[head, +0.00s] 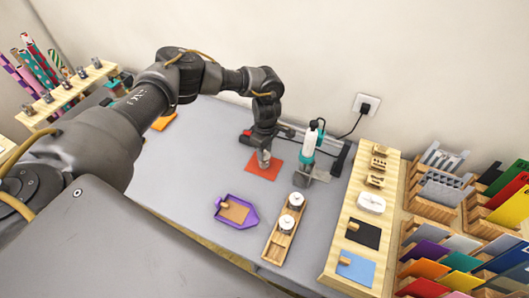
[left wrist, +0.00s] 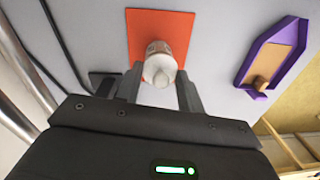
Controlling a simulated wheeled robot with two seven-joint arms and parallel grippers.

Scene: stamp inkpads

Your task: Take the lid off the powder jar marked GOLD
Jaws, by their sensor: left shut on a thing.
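My left gripper (head: 263,158) is over the orange-red sheet (head: 264,170) on the grey table. In the left wrist view, its fingers (left wrist: 158,82) are shut on a small jar (left wrist: 157,48) with a pale knobbed lid (left wrist: 160,72). The jar is over the orange-red sheet (left wrist: 140,24); I cannot tell whether it rests on it. Its label is too small to read. Two other jars with pale lids (head: 296,199) (head: 286,223) stand in a wooden tray (head: 270,252); no GOLD marking is legible on them. My right gripper is not in view.
A purple tray (head: 250,217) holding a brown piece lies left of the wooden tray. A teal-and-white tool (head: 309,141) stands right of the sheet. A wooden board (head: 337,260) with stamps and inkpads is farther right. The table around the purple tray is clear.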

